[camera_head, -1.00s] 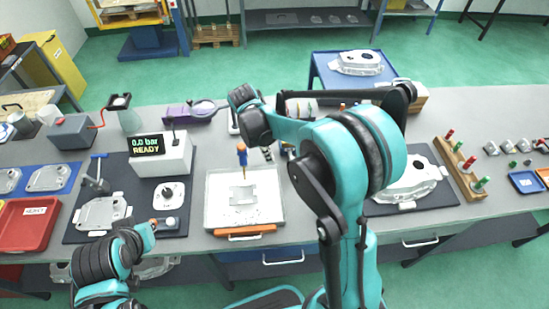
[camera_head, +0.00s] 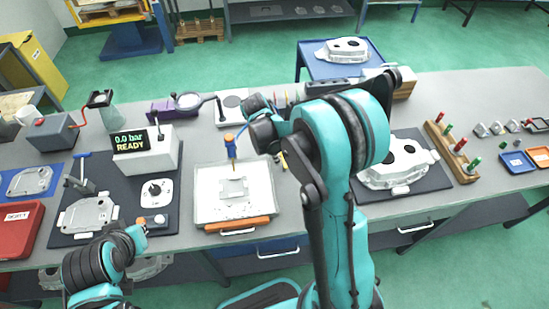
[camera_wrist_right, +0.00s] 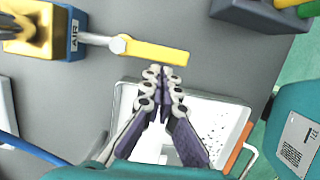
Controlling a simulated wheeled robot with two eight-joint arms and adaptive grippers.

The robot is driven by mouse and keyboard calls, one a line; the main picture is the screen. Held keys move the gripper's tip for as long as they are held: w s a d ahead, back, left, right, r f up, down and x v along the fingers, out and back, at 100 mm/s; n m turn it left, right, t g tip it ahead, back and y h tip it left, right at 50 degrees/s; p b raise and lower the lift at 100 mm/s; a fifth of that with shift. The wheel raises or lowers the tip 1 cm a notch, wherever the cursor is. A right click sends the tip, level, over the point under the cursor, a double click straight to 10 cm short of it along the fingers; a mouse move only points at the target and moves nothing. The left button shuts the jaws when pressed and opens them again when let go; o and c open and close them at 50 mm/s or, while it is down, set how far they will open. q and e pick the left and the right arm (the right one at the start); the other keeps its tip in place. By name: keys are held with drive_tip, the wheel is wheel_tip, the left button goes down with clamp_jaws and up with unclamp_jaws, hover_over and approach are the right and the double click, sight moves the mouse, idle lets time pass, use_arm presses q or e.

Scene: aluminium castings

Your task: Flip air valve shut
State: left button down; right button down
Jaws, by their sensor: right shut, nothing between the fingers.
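In the right wrist view the air valve shows as a yellow lever (camera_wrist_right: 157,52) on a metal stem beside a blue block (camera_wrist_right: 72,25) with an AIR label. The lever points away from the block, roughly in line with the stem. My right gripper (camera_wrist_right: 162,70) is shut and empty, its tips just beside the lever; I cannot tell whether they touch it. In the head view a small yellow part (camera_head: 283,160), likely the lever, shows right of the white tray; my right arm hides most of this area. My left arm shows at lower left, its gripper not discernible.
The gauge box (camera_head: 145,157) reads 0.0 bar READY. A casting (camera_head: 395,165) lies right of my arm. In the wrist view a dark block (camera_wrist_right: 255,14) lies beyond the lever.

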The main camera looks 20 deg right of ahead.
drive_tip(key=shift+s+d+n, duration=0.25)
drive_tip(key=shift+d+n, duration=0.05)
drive_tip(key=shift+n, duration=0.5)
drive_tip(key=n, duration=0.1)
drive_tip(key=s+d+n+t, duration=0.1)
drive_tip(key=n, duration=0.1)
drive_tip(key=shift+d+b, duration=0.3)
drive_tip(key=shift+b, duration=0.05)
drive_tip(key=d+n, duration=0.1)
drive_tip(key=n, duration=0.1)
drive_tip(key=d+n+t, duration=0.1)
drive_tip(key=n, duration=0.1)
drive_tip(key=shift+s+d+n, duration=0.15)
drive_tip(key=shift+n, duration=0.15)
drive_tip(key=shift+w+d+b, duration=0.2)
drive_tip(key=shift+d+b, duration=0.1)
drive_tip(key=shift+d, duration=0.4)
drive_tip(key=shift+w+d+b, duration=0.2)
drive_tip(key=shift+d+b, duration=0.05)
drive_tip(key=shift+d, duration=0.4)
drive_tip(key=shift+w+d, duration=0.55)
drive_tip(key=shift+d, duration=0.15)
drive_tip(key=shift+w+d, duration=0.1)
